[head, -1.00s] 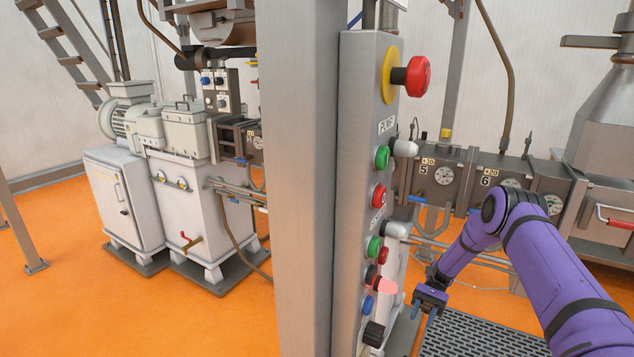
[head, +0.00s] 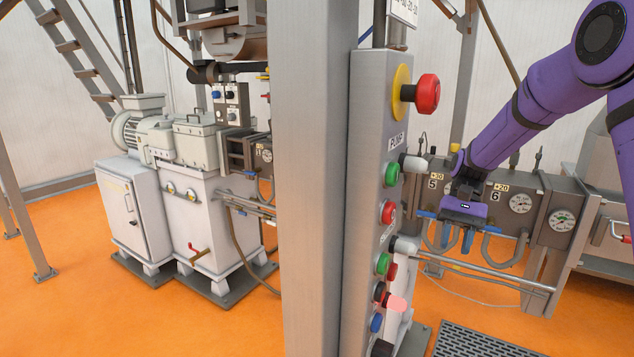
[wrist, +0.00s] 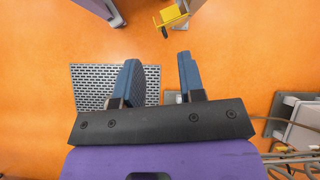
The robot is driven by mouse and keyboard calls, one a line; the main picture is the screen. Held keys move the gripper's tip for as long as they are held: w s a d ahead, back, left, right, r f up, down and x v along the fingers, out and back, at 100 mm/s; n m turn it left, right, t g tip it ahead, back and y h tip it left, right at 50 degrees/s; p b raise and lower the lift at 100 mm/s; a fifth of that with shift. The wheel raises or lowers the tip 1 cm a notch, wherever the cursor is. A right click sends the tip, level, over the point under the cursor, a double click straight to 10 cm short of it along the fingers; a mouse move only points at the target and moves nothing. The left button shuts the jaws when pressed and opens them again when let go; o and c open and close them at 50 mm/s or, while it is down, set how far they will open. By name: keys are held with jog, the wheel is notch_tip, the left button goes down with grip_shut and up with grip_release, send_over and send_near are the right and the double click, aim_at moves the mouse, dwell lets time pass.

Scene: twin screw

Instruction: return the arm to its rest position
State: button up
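My purple arm comes in from the right in the head view and is bent high, with the wrist hanging down. My gripper (head: 455,238) points downward in front of the machine barrel with gauges, to the right of the control panel (head: 370,200). In the wrist view my gripper (wrist: 160,85) shows two blue fingers set apart with nothing between them. Orange floor and part of a dark grate show beyond the fingertips. The gripper appears clear of the panel's buttons.
A thick grey post (head: 318,180) stands left of the panel. A red emergency button (head: 427,93) sticks out toward my arm. Gauged barrel blocks (head: 540,205) and pipes lie behind the gripper. A floor grate (wrist: 90,88) and a yellow object (wrist: 172,14) show in the wrist view.

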jog(key=s+r+n+t+h, duration=0.2)
jog(key=s+r+t, duration=0.3)
jog(key=s+r, duration=0.85)
jog(key=s+r+n+t+h, duration=0.1)
jog(key=s+r+t, duration=0.2)
jog(key=s, duration=1.3)
jog(key=shift+n+t+h, duration=0.3)
jog(key=shift+n+t, duration=0.1)
jog(key=shift+t, duration=1.5)
jog(key=shift+s, duration=0.1)
